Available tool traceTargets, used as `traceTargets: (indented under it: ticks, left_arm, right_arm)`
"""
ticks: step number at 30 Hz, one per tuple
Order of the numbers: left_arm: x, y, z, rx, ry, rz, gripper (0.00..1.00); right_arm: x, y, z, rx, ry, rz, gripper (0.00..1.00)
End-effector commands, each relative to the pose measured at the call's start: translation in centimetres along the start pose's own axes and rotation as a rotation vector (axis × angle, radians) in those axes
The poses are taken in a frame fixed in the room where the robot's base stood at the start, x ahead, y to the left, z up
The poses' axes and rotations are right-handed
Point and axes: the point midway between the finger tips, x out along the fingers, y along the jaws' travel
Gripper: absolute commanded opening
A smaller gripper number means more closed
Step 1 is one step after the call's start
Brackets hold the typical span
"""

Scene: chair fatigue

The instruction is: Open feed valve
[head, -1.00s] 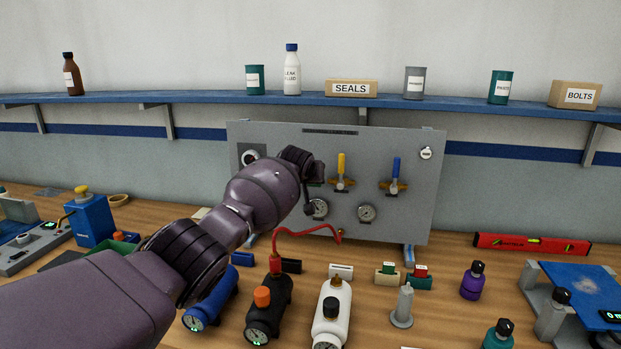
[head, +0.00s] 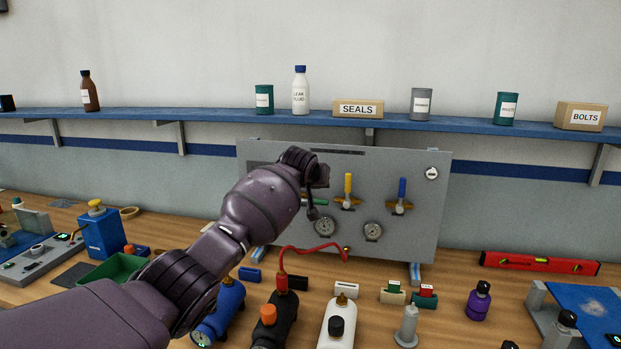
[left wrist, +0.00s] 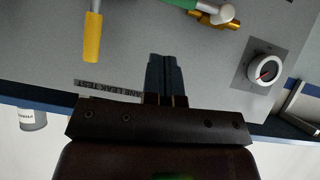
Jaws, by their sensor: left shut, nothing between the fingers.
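The grey test panel (head: 410,235) stands upright at the back of the bench. It carries a yellow valve lever (head: 348,185) and a blue valve lever (head: 402,188), both pointing up. A green lever (head: 318,202) on a brass valve lies sideways, left of the yellow one, partly hidden by my left gripper (head: 312,208). In the left wrist view the green lever (left wrist: 180,3) is at the top edge, with the yellow lever (left wrist: 92,38) to its left. My left gripper's fingers (left wrist: 163,75) are shut and empty, apart from both levers in that view. My right gripper is not in view.
Two gauges (head: 324,227) sit below the levers. A white dial (left wrist: 264,68) is on the panel in the left wrist view. A red hose (head: 315,252) runs from the panel to a black cylinder (head: 270,322). A blue shelf (head: 220,114) with bottles runs above.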

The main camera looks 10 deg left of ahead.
Motion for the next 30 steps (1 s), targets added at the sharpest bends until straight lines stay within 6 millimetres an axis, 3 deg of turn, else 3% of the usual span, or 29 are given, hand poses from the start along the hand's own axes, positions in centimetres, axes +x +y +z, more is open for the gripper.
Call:
traceTargets:
  ticks: [18,30]
  left_arm:
    - [-6.0,0.2,0.0,0.0,0.001,-0.001,0.0]
    - [-6.6,0.2,0.0,0.0,0.0,-0.001,0.0]
  right_arm:
    - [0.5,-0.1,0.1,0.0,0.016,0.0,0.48]
    - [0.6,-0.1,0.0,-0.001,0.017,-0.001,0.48]
